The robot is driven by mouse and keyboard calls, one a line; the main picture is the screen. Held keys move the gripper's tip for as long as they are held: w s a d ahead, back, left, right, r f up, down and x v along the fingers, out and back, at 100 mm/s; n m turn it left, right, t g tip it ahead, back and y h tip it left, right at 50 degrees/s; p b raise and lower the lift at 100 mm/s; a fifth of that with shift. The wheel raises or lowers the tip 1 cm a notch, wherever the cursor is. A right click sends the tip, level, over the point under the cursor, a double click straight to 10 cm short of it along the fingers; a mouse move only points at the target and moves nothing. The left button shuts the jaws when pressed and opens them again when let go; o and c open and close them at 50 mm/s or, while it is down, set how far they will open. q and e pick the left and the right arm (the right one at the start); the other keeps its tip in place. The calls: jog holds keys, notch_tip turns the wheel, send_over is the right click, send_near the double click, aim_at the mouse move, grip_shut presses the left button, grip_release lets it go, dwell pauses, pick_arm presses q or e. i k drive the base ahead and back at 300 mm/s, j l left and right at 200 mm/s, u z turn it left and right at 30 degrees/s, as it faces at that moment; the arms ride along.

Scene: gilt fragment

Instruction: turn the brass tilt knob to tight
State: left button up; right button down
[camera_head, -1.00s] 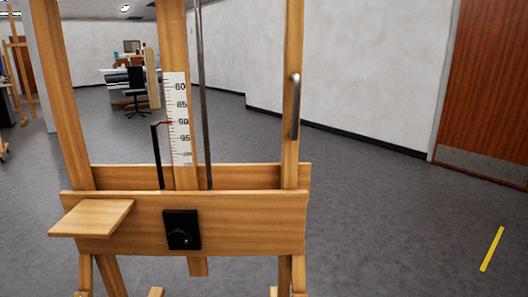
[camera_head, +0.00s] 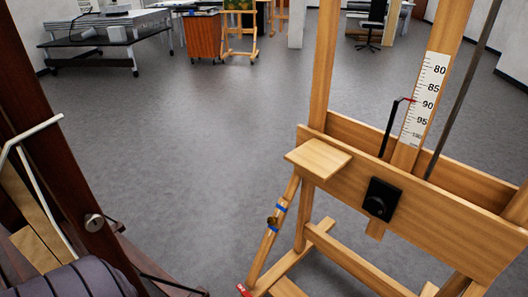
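A black plate with a round black knob (camera_head: 380,199) is on the front board of the same easel. A scale strip (camera_head: 425,98) stands above it, with a red pointer near 90. Neither of my grippers is in view.
Open grey floor (camera_head: 200,140) lies between frame and easel. Tables (camera_head: 105,42) and another easel (camera_head: 240,30) stand far back.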

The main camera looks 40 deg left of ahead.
aim_at(272, 220)
jog(key=u, duration=1.2)
